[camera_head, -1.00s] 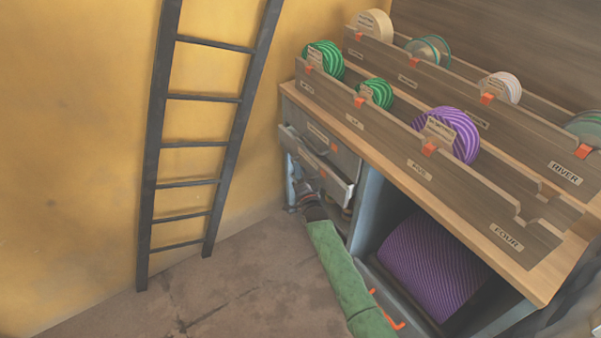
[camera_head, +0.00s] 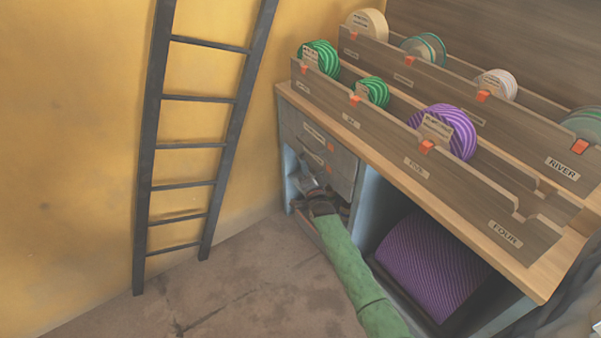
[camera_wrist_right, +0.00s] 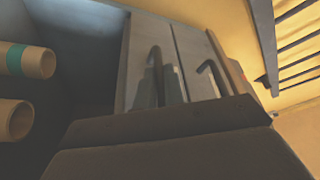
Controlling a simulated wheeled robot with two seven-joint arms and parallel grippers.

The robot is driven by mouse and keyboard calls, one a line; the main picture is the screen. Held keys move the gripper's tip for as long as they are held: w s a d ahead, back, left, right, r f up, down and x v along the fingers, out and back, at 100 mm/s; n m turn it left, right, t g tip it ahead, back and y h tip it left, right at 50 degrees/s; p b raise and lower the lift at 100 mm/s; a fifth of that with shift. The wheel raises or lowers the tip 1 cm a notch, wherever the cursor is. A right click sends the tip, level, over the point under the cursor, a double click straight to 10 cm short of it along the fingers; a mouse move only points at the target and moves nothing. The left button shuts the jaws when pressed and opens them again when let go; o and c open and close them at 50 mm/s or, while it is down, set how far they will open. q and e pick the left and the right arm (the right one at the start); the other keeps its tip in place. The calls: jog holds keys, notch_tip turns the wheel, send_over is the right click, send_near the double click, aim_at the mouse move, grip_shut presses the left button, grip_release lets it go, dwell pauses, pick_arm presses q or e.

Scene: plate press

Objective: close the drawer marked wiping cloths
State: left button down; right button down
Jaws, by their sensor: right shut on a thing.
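Two grey drawers sit one above the other under the counter's left end: the upper drawer (camera_head: 310,128) and the lower drawer (camera_head: 318,158). My right gripper (camera_head: 310,182) is at the lower drawer's front. In the right wrist view its fingers (camera_wrist_right: 160,88) are shut around a dark drawer handle (camera_wrist_right: 155,57); a second handle (camera_wrist_right: 210,72) is free beside it. My left gripper is out of view.
An open compartment lies below the drawers; pale tubes (camera_wrist_right: 28,62) show in the right wrist view. A big purple striped roll (camera_head: 430,260) fills the bay to the right. Racks (camera_head: 415,150) of discs stand on the counter. A ladder (camera_head: 193,144) leans at the left; floor there is clear.

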jog(key=c, duration=1.5)
grip_release()
jog(key=shift+w+d, duration=0.1)
jog(key=shift+d, duration=0.15)
jog(key=v, duration=0.8)
jog(key=shift+a, duration=0.1)
jog(key=shift+w, duration=0.1)
